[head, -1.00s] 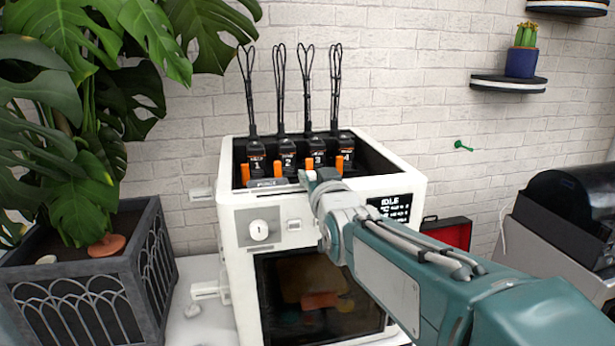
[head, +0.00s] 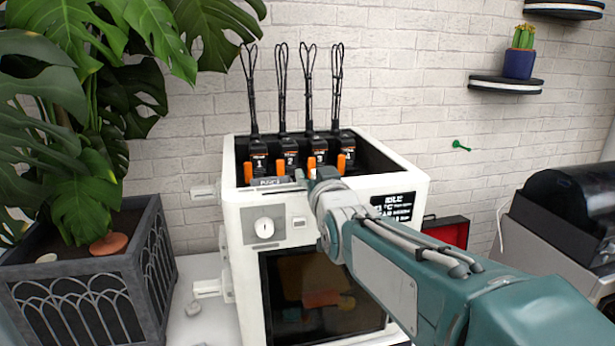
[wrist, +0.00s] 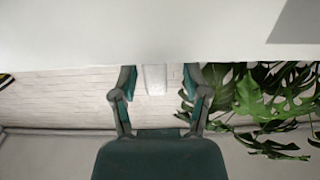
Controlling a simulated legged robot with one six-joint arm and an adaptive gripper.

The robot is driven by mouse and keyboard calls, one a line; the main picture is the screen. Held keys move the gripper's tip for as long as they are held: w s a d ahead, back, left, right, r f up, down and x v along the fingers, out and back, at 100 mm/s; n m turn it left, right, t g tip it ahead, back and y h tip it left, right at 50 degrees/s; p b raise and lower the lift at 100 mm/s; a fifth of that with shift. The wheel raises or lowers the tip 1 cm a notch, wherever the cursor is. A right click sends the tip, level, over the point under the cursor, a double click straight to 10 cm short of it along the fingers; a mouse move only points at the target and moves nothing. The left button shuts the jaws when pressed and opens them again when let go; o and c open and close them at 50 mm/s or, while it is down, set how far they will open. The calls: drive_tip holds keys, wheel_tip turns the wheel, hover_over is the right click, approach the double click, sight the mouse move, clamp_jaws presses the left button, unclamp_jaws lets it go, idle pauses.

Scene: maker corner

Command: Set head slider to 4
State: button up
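The white printer (head: 409,188) has several black heads numbered 1 to 4 in its open top, each with an orange tab; head 4 (head: 346,150) is rightmost. A grey label strip (head: 269,182) lies along the front top rim. My gripper (head: 312,179) is at this rim, in front of head 3 (head: 318,150). In the wrist view my gripper (wrist: 158,80) is open, its fingers apart on either side of a small white block (wrist: 154,78), likely the slider knob. I cannot tell whether they touch it. The slider's exact position is hidden by my gripper in the head view.
The printer front has a round dial (head: 264,227), a small button (head: 299,223), a screen (head: 394,206) and a dark window (head: 322,290). A planter (head: 95,285) with a leafy plant stands left. A red case (head: 449,233) and a dark machine (head: 570,215) are right.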

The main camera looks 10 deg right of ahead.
drive_tip(key=s, duration=1.2)
drive_tip(key=shift+f, duration=0.1)
drive_tip(key=s+f+g, duration=1.2)
drive_tip(key=s+f, duration=0.3)
drive_tip(key=f, duration=0.3)
drive_tip(key=shift+s+d+f, duration=0.15)
drive_tip(key=shift+s+d, duration=0.15)
idle(2.6)
